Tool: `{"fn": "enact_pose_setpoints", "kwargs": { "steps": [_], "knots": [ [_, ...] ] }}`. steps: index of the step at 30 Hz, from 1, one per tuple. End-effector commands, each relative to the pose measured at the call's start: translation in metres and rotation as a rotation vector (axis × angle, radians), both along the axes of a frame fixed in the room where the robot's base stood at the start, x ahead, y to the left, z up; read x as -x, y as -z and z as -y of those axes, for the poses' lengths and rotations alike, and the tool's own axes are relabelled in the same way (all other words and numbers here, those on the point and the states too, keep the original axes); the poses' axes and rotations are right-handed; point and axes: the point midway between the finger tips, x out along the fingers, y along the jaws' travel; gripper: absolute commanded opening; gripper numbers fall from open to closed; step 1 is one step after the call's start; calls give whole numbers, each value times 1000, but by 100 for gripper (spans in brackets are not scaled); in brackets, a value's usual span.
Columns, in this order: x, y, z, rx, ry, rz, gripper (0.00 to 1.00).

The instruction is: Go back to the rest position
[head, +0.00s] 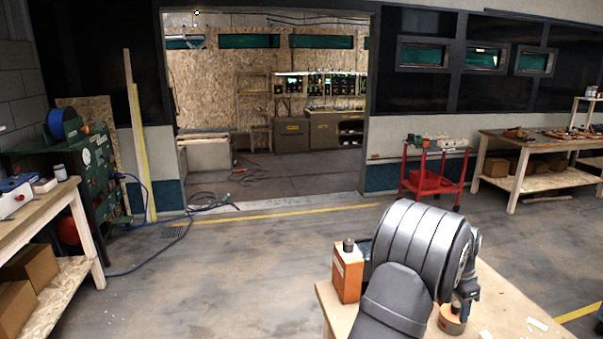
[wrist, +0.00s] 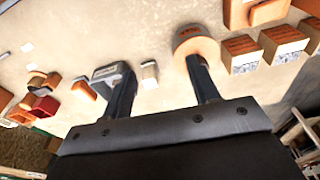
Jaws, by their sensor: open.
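My gripper (wrist: 158,68) shows in the wrist view with its two dark fingers spread wide apart and nothing held between them. A pale surface with small objects lies beyond the fingers. A round tan wooden piece (wrist: 196,44) appears at the right fingertip, and a dark grey-topped block (wrist: 108,74) at the left one; I cannot tell whether either is touched. In the head view, a large dark ribbed shape, probably my own arm, covers much of the bench (head: 330,302) at lower right. The fingers cannot be made out clearly there.
An orange box with a dark knob (head: 347,277) stands on the bench beside the dark shape. A red trolley (head: 433,180) and a wooden workbench (head: 540,140) stand behind. Another bench (head: 30,215) is at left. The middle floor is mostly clear.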

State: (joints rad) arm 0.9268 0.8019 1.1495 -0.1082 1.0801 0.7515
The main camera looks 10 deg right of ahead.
Motion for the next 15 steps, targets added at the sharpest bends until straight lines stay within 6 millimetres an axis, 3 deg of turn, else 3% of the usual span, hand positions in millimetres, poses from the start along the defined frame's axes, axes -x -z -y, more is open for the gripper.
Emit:
{"fn": "enact_pose_setpoints", "kwargs": {
  "steps": [11,15],
  "knots": [
    [-50,-4,-58,3,-5,-1,55],
    [-73,13,-66,2,-3,-2,55]
  ]
}}
